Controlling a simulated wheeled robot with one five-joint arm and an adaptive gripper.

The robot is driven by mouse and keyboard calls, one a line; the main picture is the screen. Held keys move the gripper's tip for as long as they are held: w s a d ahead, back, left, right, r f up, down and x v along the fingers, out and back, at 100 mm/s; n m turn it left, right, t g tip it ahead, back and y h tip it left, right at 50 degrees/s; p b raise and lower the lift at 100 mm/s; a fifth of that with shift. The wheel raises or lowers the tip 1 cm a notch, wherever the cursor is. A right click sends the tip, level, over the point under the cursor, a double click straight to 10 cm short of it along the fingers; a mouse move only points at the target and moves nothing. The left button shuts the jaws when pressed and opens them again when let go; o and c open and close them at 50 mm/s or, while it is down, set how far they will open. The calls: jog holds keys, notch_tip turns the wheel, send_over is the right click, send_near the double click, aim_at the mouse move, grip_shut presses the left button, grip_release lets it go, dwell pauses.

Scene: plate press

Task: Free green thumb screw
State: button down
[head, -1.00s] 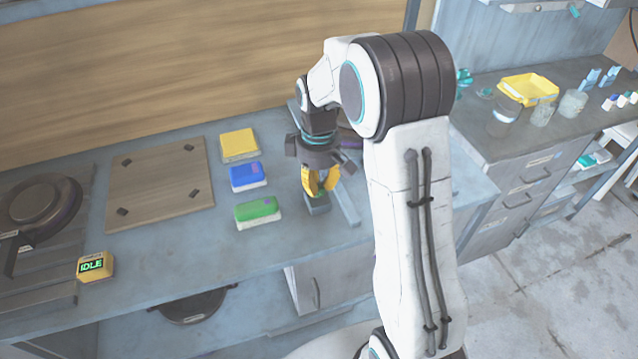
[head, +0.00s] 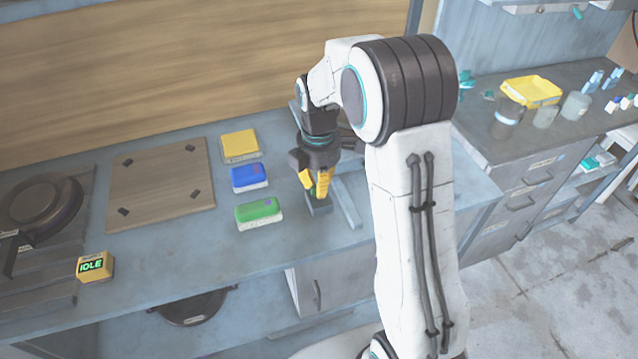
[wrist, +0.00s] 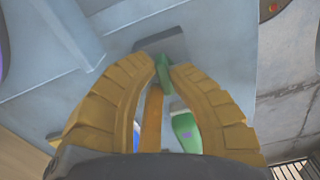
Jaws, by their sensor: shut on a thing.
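The green thumb screw (wrist: 162,72) shows in the wrist view between the tips of my yellow gripper (wrist: 163,82). Both fingers close on it from its two sides. It sits at a grey block (wrist: 163,44) on the bench. In the head view my gripper (head: 319,194) points down at the same grey block (head: 320,209), to the right of the green-topped brush-like block. The screw itself is hidden there behind the fingers.
A green block (head: 259,211), a blue block (head: 248,178) and a yellow block (head: 239,145) lie left of my gripper. A wooden board (head: 160,178) and a yellow box reading IDLE (head: 95,266) are further left. A grey bar (head: 346,203) lies close on the right.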

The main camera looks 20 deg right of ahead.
jog(key=shift+n, duration=0.6)
jog(key=shift+s, duration=0.1)
jog(key=c, duration=1.1)
grip_release()
jog(key=shift+c, duration=0.2)
jog(key=shift+r, duration=0.1)
notch_tip(320, 180, up, 12)
